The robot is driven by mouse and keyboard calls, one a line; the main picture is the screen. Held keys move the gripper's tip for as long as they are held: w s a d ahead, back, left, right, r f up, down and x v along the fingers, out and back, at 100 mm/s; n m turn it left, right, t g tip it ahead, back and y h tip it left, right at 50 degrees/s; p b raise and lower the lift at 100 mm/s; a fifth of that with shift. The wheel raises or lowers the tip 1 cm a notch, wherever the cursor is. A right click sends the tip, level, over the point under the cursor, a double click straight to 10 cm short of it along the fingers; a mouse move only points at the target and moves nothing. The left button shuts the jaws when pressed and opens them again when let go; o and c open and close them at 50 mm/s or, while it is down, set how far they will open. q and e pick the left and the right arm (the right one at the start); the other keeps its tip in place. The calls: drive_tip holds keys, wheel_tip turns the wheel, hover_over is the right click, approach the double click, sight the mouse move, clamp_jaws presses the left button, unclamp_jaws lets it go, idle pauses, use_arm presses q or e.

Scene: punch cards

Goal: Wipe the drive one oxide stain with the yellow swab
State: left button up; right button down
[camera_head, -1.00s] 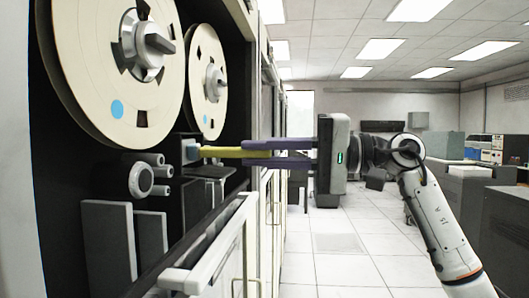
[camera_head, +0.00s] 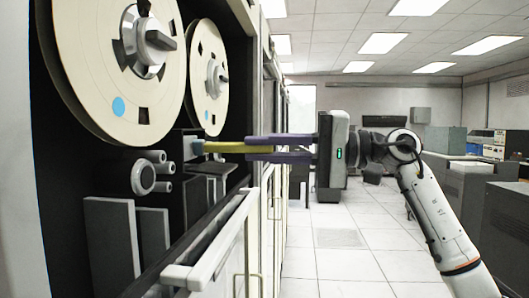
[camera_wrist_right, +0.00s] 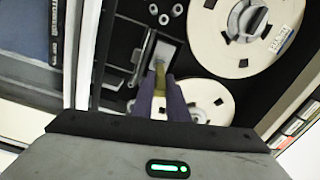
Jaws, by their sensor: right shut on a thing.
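My right gripper (camera_head: 248,148) reaches in from the right, shut on the yellow swab (camera_head: 225,147). The swab is held about level and points left into the tape drive. Its bluish tip (camera_head: 198,147) is at the small grey head block (camera_head: 186,146) below the reels; I cannot tell whether they touch. In the right wrist view the swab (camera_wrist_right: 159,92) runs between the two purple fingers toward a pale grey plate (camera_wrist_right: 163,52). The oxide stain cannot be made out clearly; the swab and fingers partly cover that spot. My left gripper is out of view.
Two cream tape reels (camera_head: 110,60) (camera_head: 206,75) sit above the swab. A round roller (camera_head: 143,178) and grey panels (camera_head: 110,240) are below left. A white door-frame bar (camera_head: 215,240) stands out in front, under the gripper. The tiled aisle at right is clear.

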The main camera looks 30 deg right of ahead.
drive_tip(key=shift+s+a+b, duration=0.35)
drive_tip(key=shift+s+a, duration=0.3)
drive_tip(key=shift+s, duration=0.05)
drive_tip(key=shift+w+d+r+p, duration=0.1)
drive_tip(key=shift+w+d+p, duration=0.35)
drive_tip(key=shift+w, duration=0.1)
drive_tip(key=shift+w+d+p, duration=0.35)
drive_tip(key=shift+w+d, duration=0.25)
drive_tip(key=shift+w, duration=0.15)
drive_tip(key=shift+s+a+f+b, duration=0.3)
drive_tip(key=shift+s+a+b, duration=0.25)
drive_tip(key=shift+s+b, duration=0.2)
drive_tip(key=shift+s+a+r+b, duration=0.2)
drive_tip(key=shift+s+a+b, duration=0.15)
drive_tip(key=shift+s, duration=0.25)
